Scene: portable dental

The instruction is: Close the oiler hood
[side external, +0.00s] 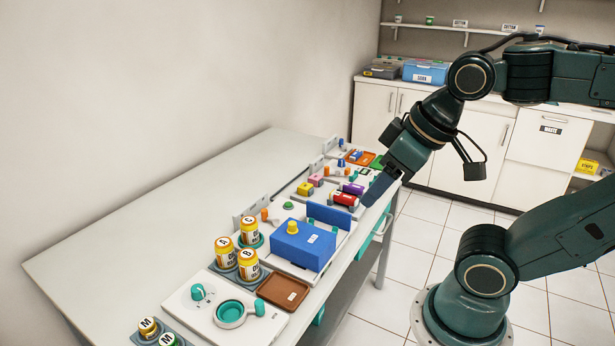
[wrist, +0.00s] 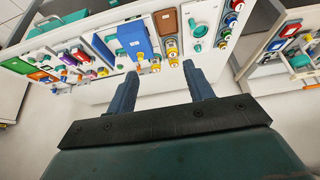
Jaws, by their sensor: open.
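A blue box (side external: 302,246) with a yellow knob (side external: 292,227) on top and a white label stands on the table. A blue upright panel (side external: 331,215) stands just behind it. No part is marked as the oiler, and I cannot tell which piece is its hood. In the wrist view the blue box (wrist: 134,38) is ahead, beyond the left finger. My gripper (wrist: 159,72) is open and empty, its two fingers spread apart. In the side view my gripper (side external: 378,190) hangs over the table's right edge, beyond the panel and apart from the box.
Orange jars (side external: 248,263) stand left of the box. A brown tray (side external: 283,291) and a white panel with a teal ring (side external: 230,313) lie in front. Red, purple and yellow blocks (side external: 345,199) lie near my gripper. The table's left side (side external: 150,225) is clear.

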